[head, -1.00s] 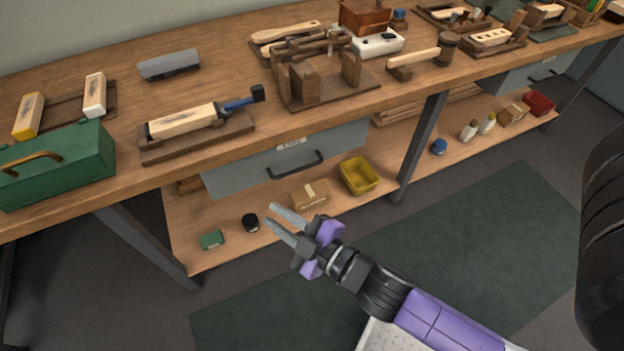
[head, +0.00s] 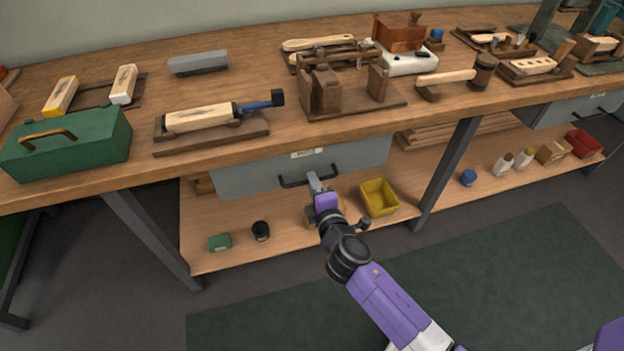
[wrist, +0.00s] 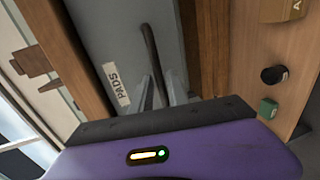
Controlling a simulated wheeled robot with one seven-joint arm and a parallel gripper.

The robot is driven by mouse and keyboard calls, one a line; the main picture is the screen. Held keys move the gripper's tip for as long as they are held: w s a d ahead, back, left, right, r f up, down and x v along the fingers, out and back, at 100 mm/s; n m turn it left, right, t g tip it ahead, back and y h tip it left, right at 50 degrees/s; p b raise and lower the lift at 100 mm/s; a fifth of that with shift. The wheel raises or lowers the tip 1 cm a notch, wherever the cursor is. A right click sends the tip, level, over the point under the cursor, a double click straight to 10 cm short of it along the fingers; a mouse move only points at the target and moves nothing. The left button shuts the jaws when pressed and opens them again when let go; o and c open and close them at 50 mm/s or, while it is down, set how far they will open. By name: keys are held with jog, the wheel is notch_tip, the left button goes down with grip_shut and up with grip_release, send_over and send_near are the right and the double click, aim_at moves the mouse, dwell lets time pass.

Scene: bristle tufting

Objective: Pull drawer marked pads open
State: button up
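The drawer (head: 240,179) is a grey front under the bench top, with a white label (head: 306,154) and a dark bar handle (head: 290,182). In the wrist view the label (wrist: 116,84) reads PADS, and the handle (wrist: 150,45) runs down toward my fingers. My gripper (head: 314,179) is at the right part of the handle. In the wrist view its two fingers (wrist: 160,90) are apart, one on each side of the bar. Whether they touch it is hard to tell. The drawer front looks closed under the bench edge.
A lower shelf holds a yellow bin (head: 379,197), a black jar (head: 261,231) and a small green box (head: 220,242). A cardboard box there is mostly hidden behind my gripper. A bench leg (head: 447,172) stands to the right. The floor in front is clear.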

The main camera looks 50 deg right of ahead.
jog(key=shift+x, duration=0.9)
jog(key=shift+c, duration=0.4)
grip_shut()
dwell(0.5)
